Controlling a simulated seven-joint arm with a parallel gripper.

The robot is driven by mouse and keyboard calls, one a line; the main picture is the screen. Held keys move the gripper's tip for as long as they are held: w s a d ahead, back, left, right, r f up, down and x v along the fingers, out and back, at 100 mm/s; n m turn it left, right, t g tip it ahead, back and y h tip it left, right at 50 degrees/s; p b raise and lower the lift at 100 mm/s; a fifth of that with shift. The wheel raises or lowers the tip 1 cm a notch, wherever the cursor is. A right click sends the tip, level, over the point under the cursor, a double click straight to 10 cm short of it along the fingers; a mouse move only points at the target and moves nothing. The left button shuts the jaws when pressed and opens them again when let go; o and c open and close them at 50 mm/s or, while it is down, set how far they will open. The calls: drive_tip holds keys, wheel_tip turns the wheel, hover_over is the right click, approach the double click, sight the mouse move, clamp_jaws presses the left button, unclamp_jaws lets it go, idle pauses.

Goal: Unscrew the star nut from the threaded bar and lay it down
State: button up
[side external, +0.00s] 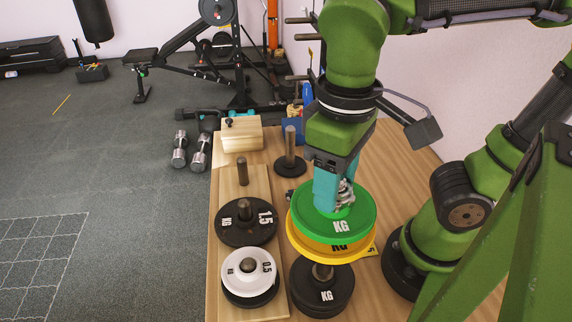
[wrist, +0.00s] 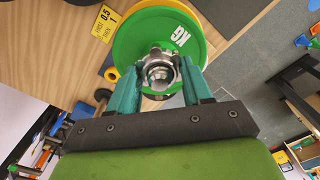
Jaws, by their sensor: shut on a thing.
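The silver star nut (wrist: 155,58) sits over the middle of the green plate (side external: 308,210), around what looks like the end of the threaded bar (wrist: 159,73). My gripper (wrist: 161,70) has its teal fingers shut on the nut from both sides. In the side external view the nut (side external: 346,193) shows partly beside the fingers, low over the green plate. A yellow plate (side external: 305,243) lies under the green one. The bar below the nut is hidden, so I cannot tell how far the nut is threaded on.
A wooden board (side external: 258,185) on the left carries posts with a black 1.5 plate (side external: 232,232) and a white 0.5 plate (side external: 235,268). A black plate (side external: 318,292) is in front, an upright post (side external: 290,140) behind. A yellow card (wrist: 105,22) lies beside the pile.

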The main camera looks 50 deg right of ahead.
drive_tip(key=n, duration=0.6)
drive_tip(key=shift+n, duration=0.3)
drive_tip(key=n, duration=0.6)
drive_tip(key=shift+n, duration=0.4)
drive_tip(key=o, duration=1.1)
